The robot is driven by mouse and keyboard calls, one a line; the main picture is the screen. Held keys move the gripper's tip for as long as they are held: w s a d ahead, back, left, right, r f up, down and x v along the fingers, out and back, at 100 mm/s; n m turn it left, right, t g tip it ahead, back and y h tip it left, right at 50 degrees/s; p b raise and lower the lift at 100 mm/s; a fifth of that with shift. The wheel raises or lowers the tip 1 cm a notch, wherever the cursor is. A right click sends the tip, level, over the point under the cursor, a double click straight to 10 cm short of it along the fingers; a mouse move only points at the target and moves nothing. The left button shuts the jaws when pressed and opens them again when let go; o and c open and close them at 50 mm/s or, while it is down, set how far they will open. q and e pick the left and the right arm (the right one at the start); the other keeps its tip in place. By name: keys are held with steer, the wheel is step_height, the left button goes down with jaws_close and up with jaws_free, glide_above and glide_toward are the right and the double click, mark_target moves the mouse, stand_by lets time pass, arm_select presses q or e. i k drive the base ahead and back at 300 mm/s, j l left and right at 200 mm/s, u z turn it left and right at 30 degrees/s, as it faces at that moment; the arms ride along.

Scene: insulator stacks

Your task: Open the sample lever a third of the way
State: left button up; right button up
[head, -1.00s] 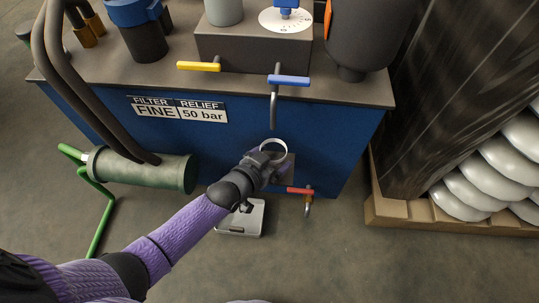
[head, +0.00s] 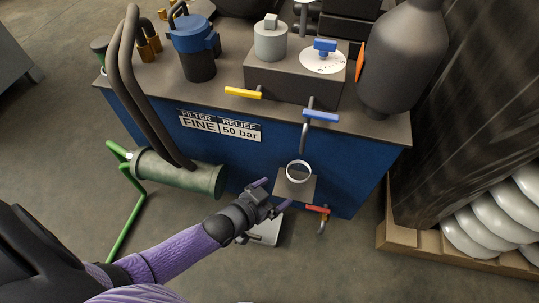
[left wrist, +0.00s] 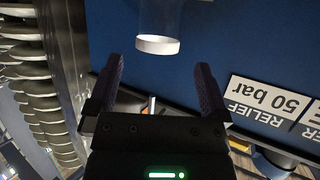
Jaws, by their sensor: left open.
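A blue lever (head: 321,116) sits on the front edge of the blue cabinet, above a grey down-turned spout (head: 304,138). No label on it is readable. Below the spout, a clear jar with a white rim (head: 298,162) stands on a small dark shelf (head: 294,188). My left gripper (head: 273,194) is open and empty, low in front of the cabinet, just left of and below the jar. In the left wrist view the white rim (left wrist: 157,44) lies beyond the open fingers (left wrist: 158,62), apart from them. My right gripper is not in view.
A yellow lever (head: 243,92) is left of the blue one; a red lever (head: 317,209) is low at the right. A green cylinder (head: 180,174) with hoses is at the left. A dark vessel (head: 399,65) stands at the top right. A pale box (head: 265,231) lies on the floor.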

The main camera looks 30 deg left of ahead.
mark_target(308, 115)
steer(key=k+j, duration=0.2)
steer(key=k, duration=0.3)
steer(key=k+j, duration=0.15)
steer(key=k, duration=0.3)
